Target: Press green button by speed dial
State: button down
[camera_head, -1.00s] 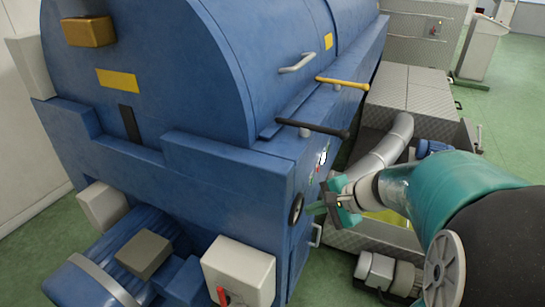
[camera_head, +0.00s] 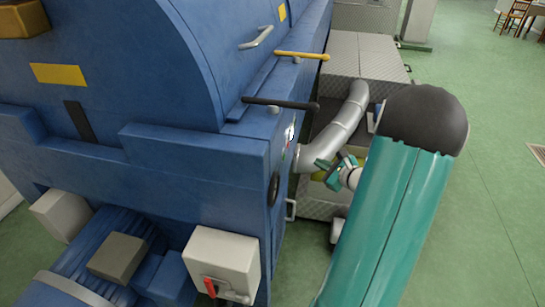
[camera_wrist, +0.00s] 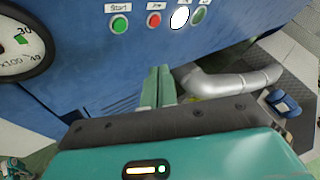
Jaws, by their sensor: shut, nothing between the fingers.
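The green button (camera_wrist: 120,24) sits on the blue machine's panel under a label reading "Start". The speed dial (camera_wrist: 25,42), a round white gauge marked x100, is to its left in the wrist view. In the head view the dial (camera_head: 274,188) shows edge-on as a dark ring, and the buttons (camera_head: 289,143) are too small to tell apart. My gripper (camera_wrist: 158,70) is shut and empty, its green fingers pointing toward the panel below and right of the green button in the wrist view. In the head view my gripper (camera_head: 322,164) is apart from the panel.
A red button (camera_wrist: 154,20), a bright white round part (camera_wrist: 180,17) and a darker green round part (camera_wrist: 200,15) sit right of the green button. A black-gripped lever (camera_head: 280,102) projects above the panel. A silver pipe (camera_head: 338,128) curves behind my gripper.

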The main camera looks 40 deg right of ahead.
aim_at(284, 157)
jog(key=w+a, duration=0.4)
jog(key=w, duration=0.2)
jog(key=shift+w+a+f+m, duration=0.25)
jog(key=shift+w+a+m, duration=0.05)
jog(key=shift+a, duration=0.05)
dwell(0.5)
jog(key=shift+w+a, duration=0.1)
dwell(1.9)
jog(key=shift+w+a, duration=0.15)
jog(key=shift+w, duration=0.1)
jog(key=shift+w+a, duration=0.25)
jog(key=shift+w, duration=0.05)
dwell(0.9)
jog(key=shift+s+d, duration=0.45)
jog(key=shift+s, duration=0.15)
